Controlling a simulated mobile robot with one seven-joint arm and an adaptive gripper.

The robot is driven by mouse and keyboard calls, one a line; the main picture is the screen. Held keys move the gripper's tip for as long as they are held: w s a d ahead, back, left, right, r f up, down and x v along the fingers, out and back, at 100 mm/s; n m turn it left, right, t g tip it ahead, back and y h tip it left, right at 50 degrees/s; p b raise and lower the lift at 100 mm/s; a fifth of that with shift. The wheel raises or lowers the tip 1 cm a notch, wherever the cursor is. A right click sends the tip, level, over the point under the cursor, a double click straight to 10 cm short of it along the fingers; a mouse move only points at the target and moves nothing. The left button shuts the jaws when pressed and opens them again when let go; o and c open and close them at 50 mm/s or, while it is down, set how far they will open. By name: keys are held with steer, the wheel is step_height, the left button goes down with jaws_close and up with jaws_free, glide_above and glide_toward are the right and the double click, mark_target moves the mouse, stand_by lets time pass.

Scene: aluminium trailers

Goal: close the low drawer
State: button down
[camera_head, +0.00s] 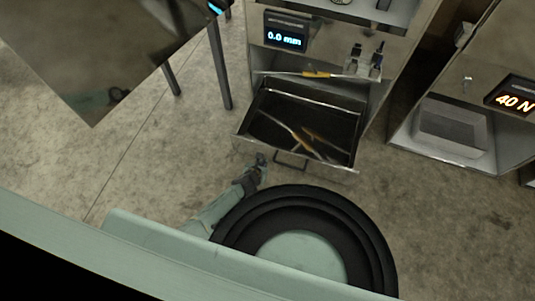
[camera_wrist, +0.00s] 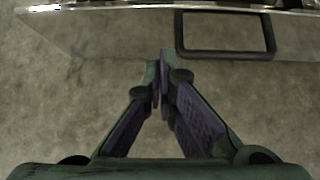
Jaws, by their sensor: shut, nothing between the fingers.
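The low drawer (camera_head: 345,164) is pulled out of the metal cabinet, and its dark inside shows long tools with orange-brown handles. Its dark bar handle (camera_head: 291,162) is on the front face. In the wrist view the drawer front (camera_wrist: 110,30) spans the top, with the rectangular handle (camera_wrist: 224,52) at upper right. My gripper (camera_head: 260,160) is near the left part of the drawer front, left of the handle. In the wrist view my gripper (camera_wrist: 160,68) has its fingertips together and holds nothing. I cannot tell whether the tips touch the front.
The cabinet's shelf above the drawer holds a yellow-handled tool (camera_head: 316,74) and small metal parts (camera_head: 364,62). A "0.0 mm" display (camera_head: 286,38) is on the cabinet. A second cabinet (camera_head: 460,150) stands right. A table (camera_head: 100,60) is upper left. Floor left of the drawer is clear.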

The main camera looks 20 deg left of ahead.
mark_target(271, 150)
steer(key=w, duration=0.2)
steer(key=w+f, duration=0.1)
steer(key=w, duration=0.1)
steer(key=w+f, duration=0.1)
steer(key=w, duration=0.1)
steer(key=shift+d, duration=0.1)
stand_by(0.3)
